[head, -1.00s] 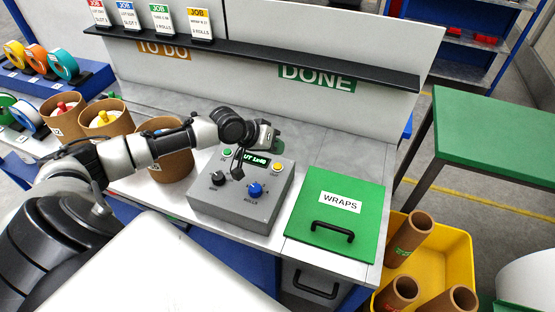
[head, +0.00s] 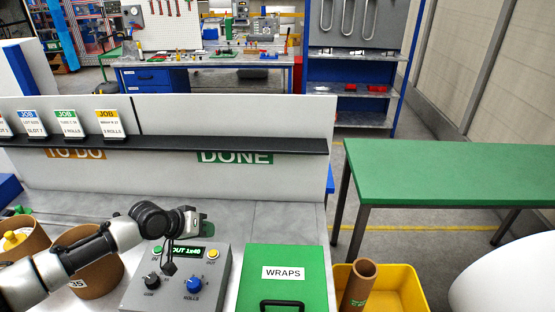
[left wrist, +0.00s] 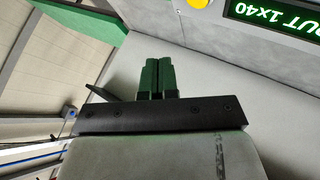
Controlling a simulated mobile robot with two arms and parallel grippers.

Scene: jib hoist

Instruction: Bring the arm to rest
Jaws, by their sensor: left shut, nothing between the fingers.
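My left arm (head: 98,250) reaches in from the left over the bench. My left gripper (head: 207,229) is just behind the grey control box (head: 163,292), near its display, and looks apart from it. In the left wrist view, its two green fingers (left wrist: 157,77) are together with nothing between them. The box's lit display (left wrist: 275,18) and a yellow button (left wrist: 198,3) show at the top right there. My right gripper is not in view.
A green WRAPS lid (head: 285,257) lies right of the box. Brown tubs (head: 98,282) stand at the left. A back panel with a black shelf (head: 230,145) runs behind. A yellow bin (head: 400,288) and a green table (head: 450,172) are at the right.

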